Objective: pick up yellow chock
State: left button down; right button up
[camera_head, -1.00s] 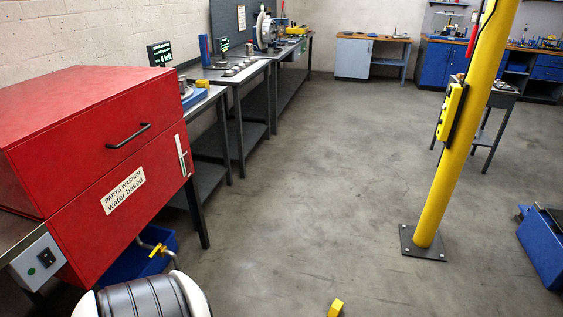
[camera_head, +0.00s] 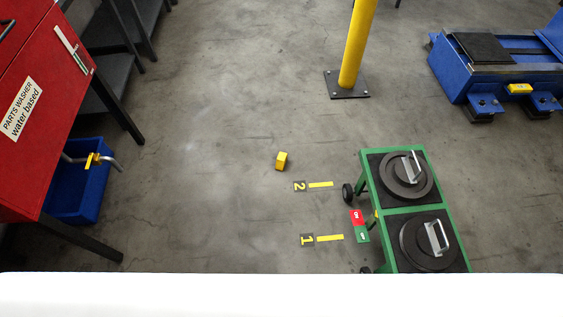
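The yellow chock (camera_head: 282,161) is a small yellow block lying on the bare concrete floor, near the middle of the head view. It stands apart from everything else, just above the floor marking numbered 2 (camera_head: 300,186). Neither of my grippers shows in the head view. A white surface fills the bottom of the picture and hides what lies below it.
A green cart (camera_head: 414,208) with two dark round parts stands right of the chock. A yellow post (camera_head: 357,45) rises behind it. The red parts washer (camera_head: 40,110) and a blue bin (camera_head: 80,185) are left. Blue equipment (camera_head: 480,75) is upper right. Floor around the chock is clear.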

aim_at(282, 160)
jog(key=z, duration=0.4)
jog(key=i+j+z, duration=0.35)
jog(key=z, duration=0.15)
jog(key=i+j+z, duration=0.2)
jog(key=j+z, duration=0.3)
